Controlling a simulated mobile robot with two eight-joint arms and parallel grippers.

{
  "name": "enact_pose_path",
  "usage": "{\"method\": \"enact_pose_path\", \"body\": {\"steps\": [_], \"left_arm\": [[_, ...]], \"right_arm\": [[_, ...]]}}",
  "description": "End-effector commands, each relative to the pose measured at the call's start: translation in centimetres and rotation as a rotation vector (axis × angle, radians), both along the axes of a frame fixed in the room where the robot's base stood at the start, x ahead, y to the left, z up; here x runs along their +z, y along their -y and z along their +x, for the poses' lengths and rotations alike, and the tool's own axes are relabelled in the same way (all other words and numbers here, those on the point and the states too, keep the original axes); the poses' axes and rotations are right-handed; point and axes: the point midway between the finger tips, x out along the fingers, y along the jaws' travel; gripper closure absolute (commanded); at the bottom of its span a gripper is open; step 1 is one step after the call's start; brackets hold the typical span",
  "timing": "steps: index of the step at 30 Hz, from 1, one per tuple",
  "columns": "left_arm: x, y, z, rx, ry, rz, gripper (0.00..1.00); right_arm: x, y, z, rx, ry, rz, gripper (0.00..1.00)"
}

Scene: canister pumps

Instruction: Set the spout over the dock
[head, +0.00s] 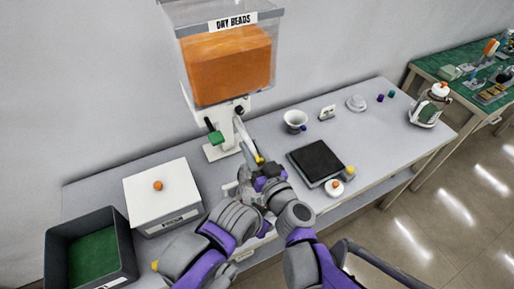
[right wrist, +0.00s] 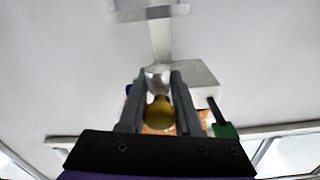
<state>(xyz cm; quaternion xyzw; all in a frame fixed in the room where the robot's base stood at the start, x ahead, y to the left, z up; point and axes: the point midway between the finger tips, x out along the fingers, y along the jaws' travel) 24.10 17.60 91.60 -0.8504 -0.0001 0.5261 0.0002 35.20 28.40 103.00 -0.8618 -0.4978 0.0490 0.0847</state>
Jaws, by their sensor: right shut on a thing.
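The dispenser labelled DRY BEADS (head: 232,60) stands at the back of the table, with orange contents. Its pale spout arm (head: 246,138) slopes down to the right from the white stand. My right gripper (head: 260,163) is shut on the yellow knob near the spout's lower end. In the right wrist view the yellow knob (right wrist: 159,112) sits between the two fingers. My left arm reaches in beside the right one, and its fingers are hidden among the arm links. I cannot pick out the dock for certain; the area below the spout is partly covered by my arms.
A green knob (head: 216,138) sticks out from the stand. A white box (head: 163,190) and a dark bin with a green floor (head: 92,252) are at left. A black square tray (head: 318,158), white cup (head: 295,120) and small round white item (head: 334,187) are at right.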

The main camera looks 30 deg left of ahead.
Motion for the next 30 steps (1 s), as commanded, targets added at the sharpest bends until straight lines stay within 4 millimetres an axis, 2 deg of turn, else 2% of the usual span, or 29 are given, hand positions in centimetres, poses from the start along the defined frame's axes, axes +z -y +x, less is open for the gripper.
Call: {"method": "enact_pose_path", "body": {"steps": [9, 10, 14, 15, 30], "left_arm": [[-0.01, 0.0, 0.0, 0.0, 0.0, 0.0, 0.5], [-0.01, 0.0, 0.0, 0.0, 0.0, 0.0, 0.5], [-0.01, 0.0, 0.0, 0.0, 0.0, 0.0, 0.5], [-0.01, 0.0, 0.0, 0.0, 0.0, 0.0, 0.5], [0.12, 0.0, 0.03, 0.0, 0.001, 0.0, 0.5]], "right_arm": [[-0.03, -0.04, -0.08, 0.0, -0.003, 0.001, 1.0], [-0.03, -0.03, -0.09, 0.0, -0.003, 0.001, 0.64], [-0.03, -0.03, -0.07, 0.0, -0.002, 0.001, 0.41], [-0.03, -0.03, -0.07, 0.0, -0.002, 0.001, 0.38], [0.02, 0.66, 0.39, 0.003, 0.0, 0.001, 0.38]]}}
